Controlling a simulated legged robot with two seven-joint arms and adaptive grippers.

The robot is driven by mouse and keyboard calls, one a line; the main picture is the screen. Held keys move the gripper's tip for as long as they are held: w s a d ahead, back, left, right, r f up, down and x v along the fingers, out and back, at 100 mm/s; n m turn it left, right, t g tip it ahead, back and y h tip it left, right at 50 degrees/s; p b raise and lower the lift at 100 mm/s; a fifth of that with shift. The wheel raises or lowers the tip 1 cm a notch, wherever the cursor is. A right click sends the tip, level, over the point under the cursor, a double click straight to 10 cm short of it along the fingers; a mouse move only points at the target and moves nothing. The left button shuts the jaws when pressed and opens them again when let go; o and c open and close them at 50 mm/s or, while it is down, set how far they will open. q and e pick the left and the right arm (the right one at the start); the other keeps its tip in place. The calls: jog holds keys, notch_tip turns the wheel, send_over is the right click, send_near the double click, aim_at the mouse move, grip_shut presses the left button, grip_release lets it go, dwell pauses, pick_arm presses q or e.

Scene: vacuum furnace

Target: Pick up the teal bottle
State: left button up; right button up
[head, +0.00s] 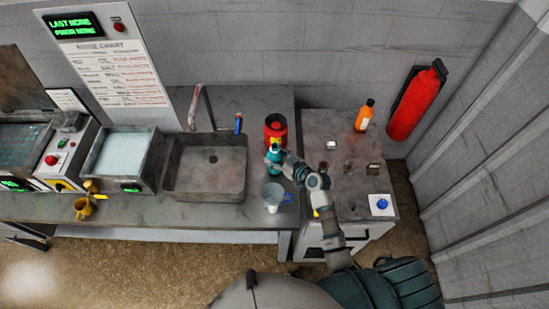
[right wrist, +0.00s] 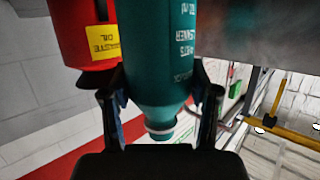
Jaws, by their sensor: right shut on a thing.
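The teal bottle (head: 274,154) stands over the counter to the right of the sink in the head view, just in front of a red container. In the right wrist view the teal bottle (right wrist: 158,60) fills the middle, with white lettering on its side. My right gripper (head: 281,164) is at the bottle, and its two fingers (right wrist: 160,105) are shut on it from both sides near its narrow neck. Whether the bottle touches the counter cannot be told.
The red container (head: 276,129) with a yellow label is close behind the bottle. A clear funnel-like cup (head: 273,194) stands in front. The sink (head: 207,168) is to the left. An orange bottle (head: 364,115) stands on the right cabinet (head: 335,130).

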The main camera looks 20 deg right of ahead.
aim_at(275, 146)
jog(key=shift+d+r, duration=0.2)
jog(key=shift+r, duration=1.05)
jog(key=shift+a+r, duration=0.2)
jog(key=shift+r, duration=2)
jog(key=shift+d+r, duration=0.1)
jog(key=shift+r, duration=0.8)
